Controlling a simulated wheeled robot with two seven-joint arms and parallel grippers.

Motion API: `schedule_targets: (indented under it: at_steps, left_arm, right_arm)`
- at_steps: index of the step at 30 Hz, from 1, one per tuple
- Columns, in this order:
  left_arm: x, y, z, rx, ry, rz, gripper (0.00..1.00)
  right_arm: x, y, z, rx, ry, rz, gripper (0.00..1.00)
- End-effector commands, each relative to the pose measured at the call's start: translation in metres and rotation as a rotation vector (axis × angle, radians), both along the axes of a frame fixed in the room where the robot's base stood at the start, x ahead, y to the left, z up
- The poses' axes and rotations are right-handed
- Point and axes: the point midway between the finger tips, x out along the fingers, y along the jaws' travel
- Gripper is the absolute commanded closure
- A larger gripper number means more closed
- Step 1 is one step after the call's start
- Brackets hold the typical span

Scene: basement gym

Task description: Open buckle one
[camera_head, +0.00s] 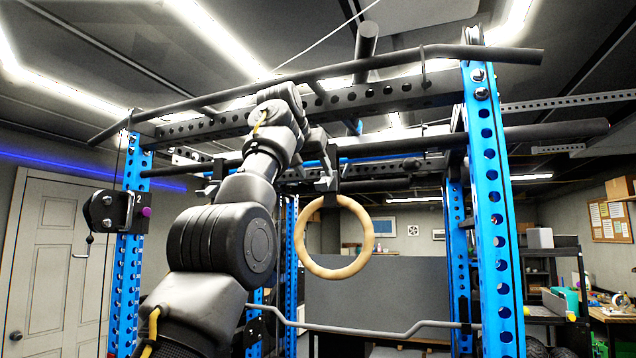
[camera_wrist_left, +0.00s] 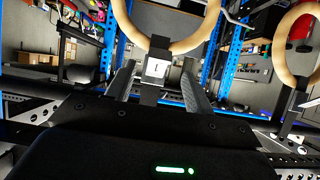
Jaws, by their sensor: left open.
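Buckle one, a dark buckle with a white label reading 1 (camera_wrist_left: 157,68), sits on the strap of a wooden ring (camera_wrist_left: 207,31). In the head view the same ring (camera_head: 368,237) hangs from a dark strap (camera_head: 330,201) below the rack's bars. My left gripper (camera_head: 327,181) is raised at the strap just above the ring. In the left wrist view its two fingers (camera_wrist_left: 158,72) are open, one on each side of the buckle. I cannot tell whether either finger touches it. My right gripper is not in view.
A second wooden ring (camera_wrist_left: 283,62) hangs to the right in the left wrist view. Blue perforated uprights (camera_head: 490,200) and dark overhead bars (camera_head: 400,62) frame the space. A crank unit marked 2 (camera_head: 104,212) is on the left upright. A grey bar (camera_head: 390,334) crosses low.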

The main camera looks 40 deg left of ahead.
Motion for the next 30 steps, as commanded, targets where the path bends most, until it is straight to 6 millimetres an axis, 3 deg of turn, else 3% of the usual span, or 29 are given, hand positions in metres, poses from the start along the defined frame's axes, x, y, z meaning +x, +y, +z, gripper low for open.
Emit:
schedule_targets:
  at_steps: [6, 12, 30]
  left_arm:
    - [-0.035, -0.012, 0.020, 0.001, -0.004, 0.000, 0.47]
    - [-0.051, -0.018, 0.029, 0.001, -0.002, 0.001, 0.47]
    - [-0.053, -0.019, 0.031, 0.000, -0.001, 0.000, 0.47]
  right_arm:
    - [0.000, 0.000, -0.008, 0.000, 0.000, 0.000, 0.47]
    - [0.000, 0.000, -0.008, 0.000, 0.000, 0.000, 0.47]
    - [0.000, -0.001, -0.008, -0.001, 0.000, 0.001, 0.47]
